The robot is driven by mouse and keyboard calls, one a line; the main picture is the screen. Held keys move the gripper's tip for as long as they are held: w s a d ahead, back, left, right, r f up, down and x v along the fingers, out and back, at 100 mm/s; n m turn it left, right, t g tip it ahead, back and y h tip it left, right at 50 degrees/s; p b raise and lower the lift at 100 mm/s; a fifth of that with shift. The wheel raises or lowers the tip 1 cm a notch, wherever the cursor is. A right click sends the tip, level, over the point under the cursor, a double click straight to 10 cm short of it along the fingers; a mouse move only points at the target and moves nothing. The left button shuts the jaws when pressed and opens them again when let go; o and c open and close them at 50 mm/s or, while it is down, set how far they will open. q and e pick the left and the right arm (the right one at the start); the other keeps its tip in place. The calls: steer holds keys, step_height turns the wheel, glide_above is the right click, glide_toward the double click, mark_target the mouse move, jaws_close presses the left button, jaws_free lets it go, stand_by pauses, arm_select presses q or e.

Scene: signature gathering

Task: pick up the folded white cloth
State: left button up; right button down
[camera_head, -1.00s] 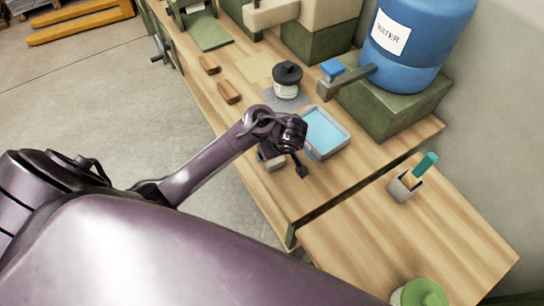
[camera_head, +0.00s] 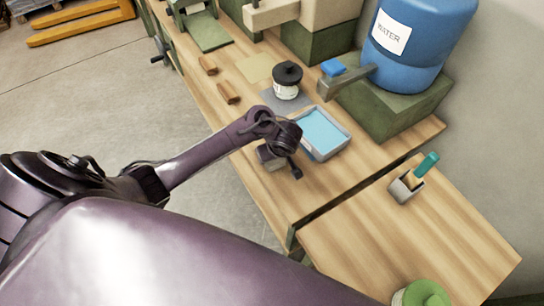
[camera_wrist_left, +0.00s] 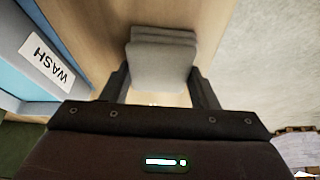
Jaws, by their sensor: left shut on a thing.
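The folded cloth (camera_wrist_left: 162,58), pale grey-white and layered, is between the two fingers of my left gripper (camera_wrist_left: 160,92) in the left wrist view. The gripper is shut on it. In the head view the cloth (camera_head: 270,157) shows as a small grey block at the front edge of the bench, partly hidden by my left gripper (camera_head: 283,163). I cannot tell how far it is above the wood. My right gripper is not in view.
A blue basin of water (camera_head: 322,134) stands just right of the gripper; its WASH label (camera_wrist_left: 47,62) shows in the wrist view. A black-lidded jar (camera_head: 287,82), a WATER barrel (camera_head: 410,45) and a brush holder (camera_head: 405,187) stand nearby. Bare wood lies in front.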

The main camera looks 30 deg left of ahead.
arm_select(q)
steer(key=shift+r, duration=0.45)
step_height(320, 180, up, 8)
steer(key=p, duration=0.3)
steer(key=shift+d, duration=0.1)
step_height(320, 180, up, 11)
